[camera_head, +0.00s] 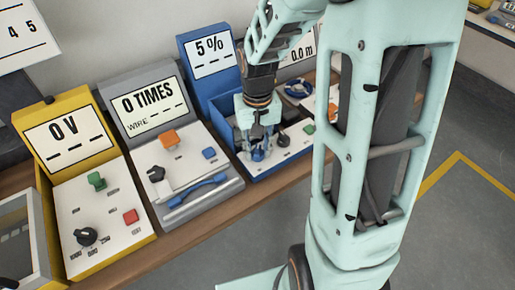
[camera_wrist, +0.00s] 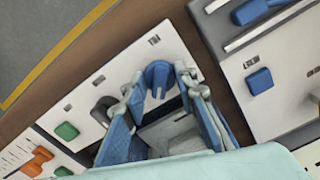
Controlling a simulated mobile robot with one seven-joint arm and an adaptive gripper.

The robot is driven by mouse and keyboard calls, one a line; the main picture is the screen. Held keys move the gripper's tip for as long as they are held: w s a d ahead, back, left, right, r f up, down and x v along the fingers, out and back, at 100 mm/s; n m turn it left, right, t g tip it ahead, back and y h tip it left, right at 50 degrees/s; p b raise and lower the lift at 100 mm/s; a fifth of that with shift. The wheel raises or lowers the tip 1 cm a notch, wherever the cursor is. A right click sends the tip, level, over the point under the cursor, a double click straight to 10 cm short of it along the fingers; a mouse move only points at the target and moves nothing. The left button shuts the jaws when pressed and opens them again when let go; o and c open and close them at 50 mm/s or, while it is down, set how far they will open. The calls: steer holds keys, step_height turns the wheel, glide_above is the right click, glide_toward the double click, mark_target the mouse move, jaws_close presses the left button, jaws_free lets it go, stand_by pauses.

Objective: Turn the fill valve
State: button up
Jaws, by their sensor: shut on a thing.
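The fill valve appears as a blue knob on the white panel of the blue machine (camera_head: 262,178). The blue knob (camera_wrist: 159,72) sits between the fingertips in the wrist view, and part of it shows under the fingers in the head view (camera_head: 257,155). My gripper (camera_head: 259,143) points down over the front left of this panel. In the wrist view my gripper (camera_wrist: 161,82) has one blue-padded finger on each side of the knob and is shut on it. The display (camera_head: 210,54) of the blue machine reads 5 %.
A black knob (camera_wrist: 103,109) and a green button (camera_wrist: 66,131) sit beside the valve on the same panel. The grey wire machine (camera_head: 150,97) with a blue handle (camera_head: 197,190) and the yellow machine (camera_head: 64,125) stand to the left. The wooden bench edge (camera_head: 210,217) runs in front.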

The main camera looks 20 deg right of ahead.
mark_target(257, 149)
steer(key=o, duration=1.2)
steer(key=shift+c, duration=0.2)
step_height(257, 149, up, 12)
